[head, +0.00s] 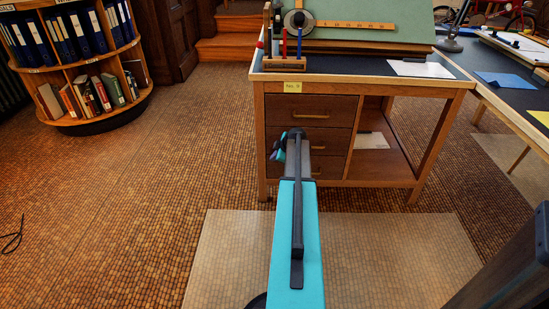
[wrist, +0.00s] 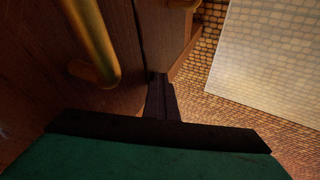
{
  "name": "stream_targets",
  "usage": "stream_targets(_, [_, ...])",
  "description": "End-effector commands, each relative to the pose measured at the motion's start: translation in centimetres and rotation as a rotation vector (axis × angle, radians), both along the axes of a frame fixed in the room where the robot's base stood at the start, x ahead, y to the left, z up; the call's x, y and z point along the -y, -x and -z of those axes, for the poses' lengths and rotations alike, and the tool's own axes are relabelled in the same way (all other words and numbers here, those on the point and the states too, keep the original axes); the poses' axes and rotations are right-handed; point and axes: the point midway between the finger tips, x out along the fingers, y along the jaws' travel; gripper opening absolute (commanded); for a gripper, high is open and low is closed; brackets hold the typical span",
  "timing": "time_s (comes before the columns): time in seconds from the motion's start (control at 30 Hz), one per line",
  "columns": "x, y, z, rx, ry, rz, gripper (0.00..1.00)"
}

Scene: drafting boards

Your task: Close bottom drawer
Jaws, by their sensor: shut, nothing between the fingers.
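The wooden desk holds three drawers with brass handles. The bottom drawer (head: 330,164) is partly hidden behind my arm in the head view. I cannot tell from there how far it stands out. My gripper (wrist: 158,82) is shut and empty. Its dark fingertips are close to a wooden drawer front (wrist: 120,30) in the wrist view; contact is unclear. In the head view the fingertips are hidden by my arm.
The desk's open shelf (head: 375,150) is right of the drawers. A round bookcase (head: 85,65) stands at the left. A clear floor mat (head: 370,250) lies before the desk, and a second table (head: 510,95) is at the right. The floor to the left is mostly free.

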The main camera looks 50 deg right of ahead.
Motion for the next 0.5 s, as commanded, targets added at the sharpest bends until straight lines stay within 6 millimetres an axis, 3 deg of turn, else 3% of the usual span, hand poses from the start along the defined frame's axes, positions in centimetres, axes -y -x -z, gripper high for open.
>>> stream_targets(0.47, [-3.9,1.3,-0.1,-0.001,-0.003,-0.008,0.00])
stream_targets(0.5, [-3.9,1.8,-1.1,-0.001,-0.002,-0.007,0.00])
